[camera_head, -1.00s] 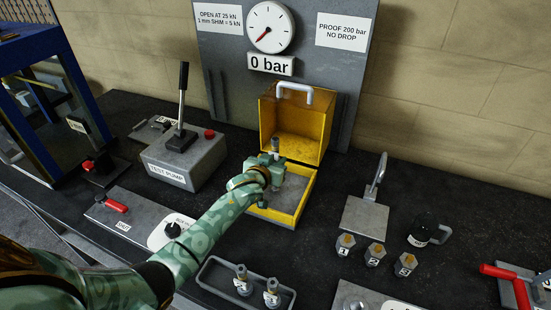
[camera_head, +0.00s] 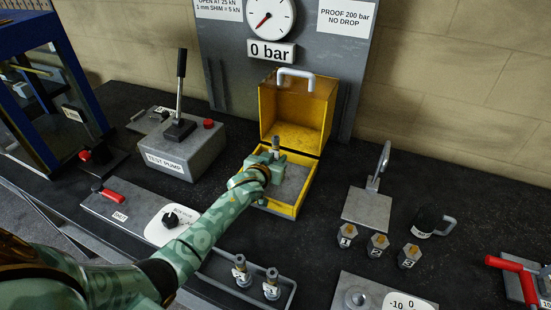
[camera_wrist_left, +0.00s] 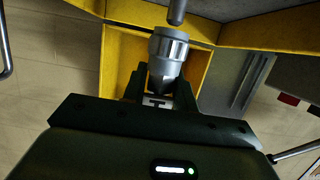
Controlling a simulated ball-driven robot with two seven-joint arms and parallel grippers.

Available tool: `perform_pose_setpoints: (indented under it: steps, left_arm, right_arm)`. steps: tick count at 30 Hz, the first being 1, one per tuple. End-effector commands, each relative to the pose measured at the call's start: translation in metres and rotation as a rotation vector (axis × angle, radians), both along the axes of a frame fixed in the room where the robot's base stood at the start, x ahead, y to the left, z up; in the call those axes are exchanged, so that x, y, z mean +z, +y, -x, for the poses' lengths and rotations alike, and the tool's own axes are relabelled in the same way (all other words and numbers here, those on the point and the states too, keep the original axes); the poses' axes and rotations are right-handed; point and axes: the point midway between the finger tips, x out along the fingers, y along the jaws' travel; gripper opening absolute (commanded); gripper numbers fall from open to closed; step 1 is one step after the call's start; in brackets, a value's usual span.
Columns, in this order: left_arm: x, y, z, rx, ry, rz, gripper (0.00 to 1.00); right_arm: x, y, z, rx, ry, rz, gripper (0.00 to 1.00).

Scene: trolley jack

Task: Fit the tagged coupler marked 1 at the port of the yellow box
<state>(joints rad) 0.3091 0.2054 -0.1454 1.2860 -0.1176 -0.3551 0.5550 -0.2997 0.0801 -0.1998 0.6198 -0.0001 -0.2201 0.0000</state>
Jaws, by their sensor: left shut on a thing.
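My left gripper (camera_head: 273,160) is shut on a grey metal coupler (camera_head: 276,143) and holds it upright over the open yellow box (camera_head: 270,208). In the left wrist view the coupler (camera_wrist_left: 168,48) stands between the fingers (camera_wrist_left: 161,88). A pale tag (camera_wrist_left: 155,101) on it is mostly hidden, so its number cannot be read. A grey rod end (camera_wrist_left: 177,12), perhaps the port, is just beyond the coupler's top, slightly to the right. I cannot tell whether they touch. My right gripper is not in view.
Two tagged couplers (camera_head: 241,271) stand in a shallow tray (camera_head: 213,278) at the front. Hex fittings (camera_head: 346,236) marked 1, 2 and 3 stand right of the box. The test pump (camera_head: 185,150) is left of it. The gauge (camera_head: 268,18) above reads 0 bar.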

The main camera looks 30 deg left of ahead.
Motion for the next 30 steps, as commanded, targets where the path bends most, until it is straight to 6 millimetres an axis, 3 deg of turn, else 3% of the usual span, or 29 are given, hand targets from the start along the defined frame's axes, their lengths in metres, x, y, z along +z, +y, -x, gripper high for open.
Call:
perform_pose_setpoints:
  steps: [30]
  left_arm:
    - [0.0009, -0.0003, 0.0, 0.0, -0.002, 0.001, 0.0]
  right_arm:
    - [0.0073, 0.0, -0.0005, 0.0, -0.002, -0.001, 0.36]
